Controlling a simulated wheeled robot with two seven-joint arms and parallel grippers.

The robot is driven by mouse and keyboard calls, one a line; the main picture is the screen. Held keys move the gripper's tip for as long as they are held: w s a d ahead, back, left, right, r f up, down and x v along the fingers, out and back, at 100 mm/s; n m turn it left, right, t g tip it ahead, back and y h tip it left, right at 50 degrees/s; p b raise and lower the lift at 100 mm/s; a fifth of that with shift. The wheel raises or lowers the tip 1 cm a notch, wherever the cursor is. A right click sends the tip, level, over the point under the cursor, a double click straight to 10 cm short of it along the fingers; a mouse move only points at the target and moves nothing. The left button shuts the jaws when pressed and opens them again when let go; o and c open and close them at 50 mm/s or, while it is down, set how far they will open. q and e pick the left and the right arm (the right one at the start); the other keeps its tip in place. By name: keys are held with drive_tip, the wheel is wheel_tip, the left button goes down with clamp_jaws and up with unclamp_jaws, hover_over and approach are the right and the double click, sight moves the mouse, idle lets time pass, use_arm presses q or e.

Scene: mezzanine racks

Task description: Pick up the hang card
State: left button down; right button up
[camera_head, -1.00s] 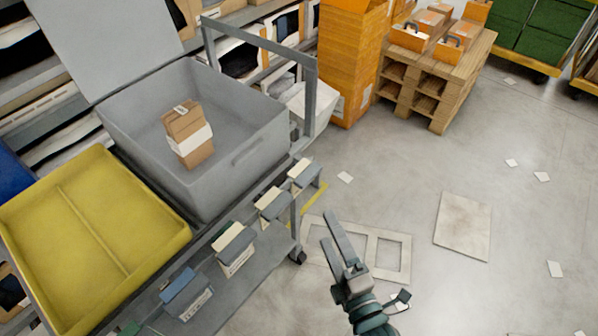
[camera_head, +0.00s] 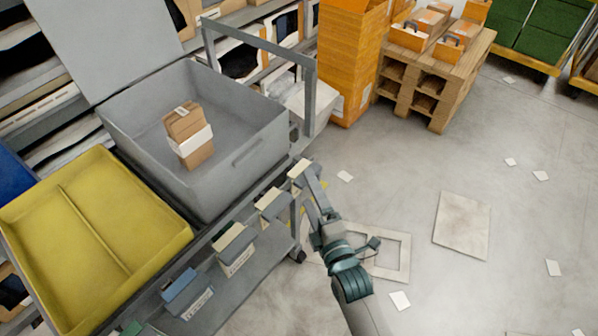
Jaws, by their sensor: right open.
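Several small hang cards with pale faces and grey, blue or green tops sit in a row along the front edge of the grey cart. The farthest hang card (camera_head: 298,169) is at the row's upper right end, by the cart's post. Others are the second card (camera_head: 268,202), the third card (camera_head: 235,241) and a blue-topped card (camera_head: 181,286). Which one the task names cannot be told. My right gripper (camera_head: 308,186) is open, its fingers reaching up to the farthest card and partly covering it. Contact cannot be made out. My left gripper is not in view.
The cart carries a grey bin (camera_head: 241,158) with a brown carton (camera_head: 189,137) inside and a yellow tray (camera_head: 95,235). The cart's upright frame (camera_head: 309,95) stands close beyond the gripper. A wooden pallet stack (camera_head: 440,85) stands farther back.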

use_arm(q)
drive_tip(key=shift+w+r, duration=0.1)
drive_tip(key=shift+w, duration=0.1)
use_arm(e)
drive_tip(key=shift+w, duration=0.1)
drive_tip(key=x, duration=0.4)
drive_tip(key=shift+w+a+f, duration=0.15)
drive_tip(key=shift+w, duration=0.1)
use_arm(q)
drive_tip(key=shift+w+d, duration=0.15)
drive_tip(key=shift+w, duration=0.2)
use_arm(e)
drive_tip(key=shift+w, duration=0.15)
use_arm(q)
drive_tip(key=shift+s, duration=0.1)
use_arm(e)
drive_tip(key=shift+c, duration=0.7)
drive_tip(key=c, duration=1)
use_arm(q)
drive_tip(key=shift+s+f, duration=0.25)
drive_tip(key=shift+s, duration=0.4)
